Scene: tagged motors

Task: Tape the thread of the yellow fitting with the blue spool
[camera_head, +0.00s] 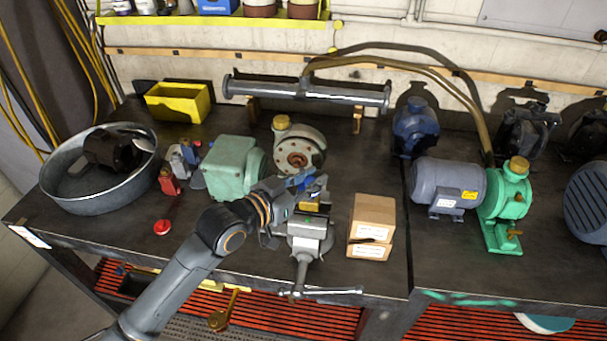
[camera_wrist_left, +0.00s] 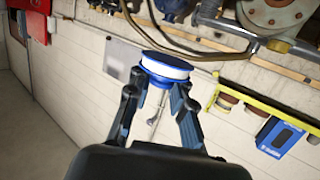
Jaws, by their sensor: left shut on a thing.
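My left gripper (camera_head: 296,188) is shut on the blue spool (camera_head: 302,177), just above the grey bench vise (camera_head: 309,232). In the left wrist view the spool (camera_wrist_left: 165,69) has blue flanges and a white band of tape, and sits between the fingertips of the gripper (camera_wrist_left: 160,82). A small patch of yellow at the vise jaws looks like the yellow fitting (camera_head: 311,206). The gripper and spool partly hide it, and its thread cannot be made out. I cannot tell whether the spool touches the fitting. My right gripper is in neither view.
Two stacked cardboard boxes (camera_head: 373,222) stand right of the vise. A green pump motor (camera_head: 232,167) is close on the left. A metal basin (camera_head: 95,190) and a yellow bin (camera_head: 178,103) are farther left. A grey motor with a green pump (camera_head: 447,186) is to the right.

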